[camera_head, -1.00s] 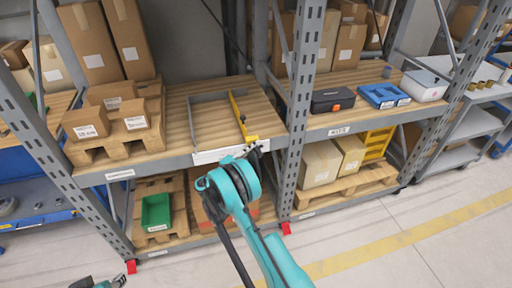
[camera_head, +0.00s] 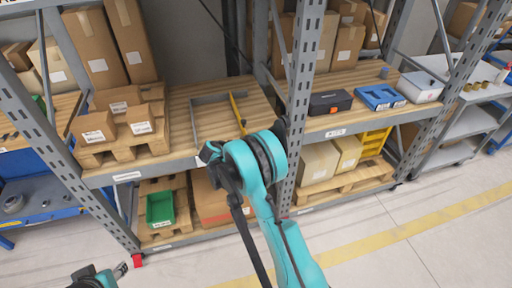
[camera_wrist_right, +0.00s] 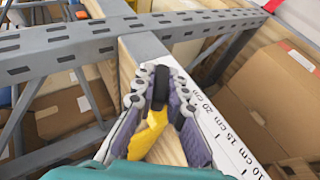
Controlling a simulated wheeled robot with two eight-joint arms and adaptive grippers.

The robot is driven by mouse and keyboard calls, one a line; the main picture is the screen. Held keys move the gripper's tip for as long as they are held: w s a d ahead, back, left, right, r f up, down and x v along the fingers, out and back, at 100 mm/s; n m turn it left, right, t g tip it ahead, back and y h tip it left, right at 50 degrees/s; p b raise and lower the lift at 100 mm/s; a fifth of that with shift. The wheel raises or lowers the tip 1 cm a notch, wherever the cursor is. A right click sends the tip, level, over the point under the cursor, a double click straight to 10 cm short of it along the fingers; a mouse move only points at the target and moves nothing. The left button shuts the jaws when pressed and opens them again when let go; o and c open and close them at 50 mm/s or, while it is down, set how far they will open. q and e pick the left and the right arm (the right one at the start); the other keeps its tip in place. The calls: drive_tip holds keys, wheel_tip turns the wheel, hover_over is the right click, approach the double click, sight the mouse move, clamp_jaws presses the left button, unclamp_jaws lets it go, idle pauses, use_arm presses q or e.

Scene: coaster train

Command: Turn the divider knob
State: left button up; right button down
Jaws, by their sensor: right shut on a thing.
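In the right wrist view, my right gripper (camera_wrist_right: 158,92) is shut on the black divider knob (camera_wrist_right: 161,80), which stands between its two fingers. The yellow divider (camera_wrist_right: 149,135) shows just below the knob, between the fingers. In the head view, the far part of the yellow divider (camera_head: 237,108) lies on the wooden shelf (camera_head: 205,105). My right arm hides its front end, the knob and the right fingertips there. My left gripper (camera_head: 118,271) is at the bottom left corner, away from the rack; its jaws are too small to judge.
A white ruler strip (camera_wrist_right: 222,135) runs along the shelf edge beside the gripper. A grey rack upright (camera_head: 301,100) stands close to the right. A grey bracket (camera_head: 194,125) lies left of the divider. Cartons on a pallet (camera_head: 112,145) fill the shelf's left side.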

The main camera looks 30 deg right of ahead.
drive_tip(key=y, duration=0.1)
drive_tip(key=y+p, duration=0.1)
drive_tip(key=m+y+p, duration=0.1)
drive_tip(key=y, duration=0.1)
drive_tip(key=shift+d+r+t, duration=0.15)
drive_tip(key=shift+r+t, duration=0.1)
drive_tip(key=shift+t, duration=0.05)
drive_tip(key=shift+w+f+m+y, duration=0.1)
drive_tip(key=shift+m+y, duration=0.2)
drive_tip(key=shift+y, duration=0.9)
drive_tip(key=shift+m+t+y+p, duration=0.3)
drive_tip(key=shift+t+y+p, duration=0.1)
drive_tip(key=shift+y, duration=0.9)
drive_tip(key=c, duration=1.6)
unclamp_jaws()
drive_tip(key=shift+o, duration=0.2)
drive_tip(key=shift+f, duration=0.15)
